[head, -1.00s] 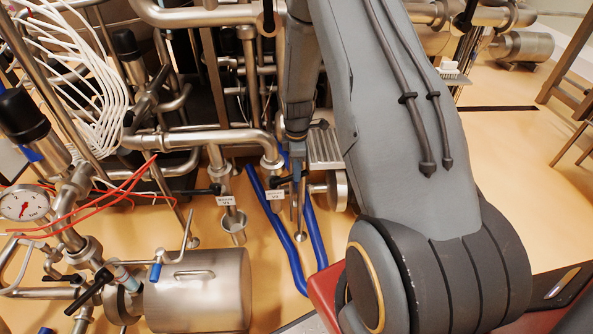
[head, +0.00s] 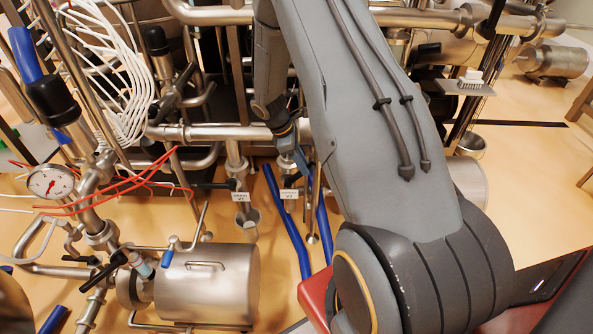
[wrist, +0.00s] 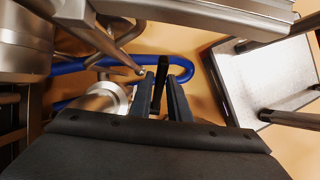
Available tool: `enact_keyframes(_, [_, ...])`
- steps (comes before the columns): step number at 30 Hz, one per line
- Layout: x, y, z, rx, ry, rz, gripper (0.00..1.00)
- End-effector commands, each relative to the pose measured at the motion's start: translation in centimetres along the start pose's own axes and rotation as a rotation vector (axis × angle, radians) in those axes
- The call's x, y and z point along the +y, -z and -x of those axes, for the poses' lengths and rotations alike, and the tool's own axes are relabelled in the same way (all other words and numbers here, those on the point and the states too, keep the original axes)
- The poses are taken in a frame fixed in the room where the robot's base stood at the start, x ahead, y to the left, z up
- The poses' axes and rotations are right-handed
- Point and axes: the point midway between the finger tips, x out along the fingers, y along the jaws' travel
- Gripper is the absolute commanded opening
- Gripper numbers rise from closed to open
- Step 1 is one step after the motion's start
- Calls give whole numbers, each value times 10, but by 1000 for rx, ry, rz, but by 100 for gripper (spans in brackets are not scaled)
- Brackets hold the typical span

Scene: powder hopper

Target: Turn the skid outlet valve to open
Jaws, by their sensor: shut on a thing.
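My gripper (head: 301,160) reaches down to the pipework left of my arm in the head view. In the wrist view its two dark fingers (wrist: 163,98) are closed around a black lever handle (wrist: 162,72), which stands up between them. The handle appears to be on the valve by the right-hand white tag (head: 289,194); the valve body is mostly hidden by my gripper and arm. The tag's small print is hard to read. Another white tag (head: 240,197) hangs to its left, beside a steel pipe end.
Blue hoses (head: 287,222) run along the floor below the valve. A steel tank (head: 207,285) and a pressure gauge (head: 50,182) stand at the left. Red cables cross the pipes there. In the wrist view, a flat framed panel (wrist: 270,85) is close on the right.

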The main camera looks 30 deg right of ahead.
Motion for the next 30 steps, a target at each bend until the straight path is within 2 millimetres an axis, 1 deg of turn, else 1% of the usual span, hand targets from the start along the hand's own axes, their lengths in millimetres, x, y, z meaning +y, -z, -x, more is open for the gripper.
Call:
enact_keyframes(1, [2,4,1,-44,-1,0,0])
enact_keyframes(8, [3,17,14,-263,2,-7,0])
enact_keyframes(18, [3,45,28,-575,4,-7,0])
enact_keyframes(24, [1,58,32,-723,5,-6,0])
enact_keyframes(30, [-1,66,35,-825,5,-5,0])
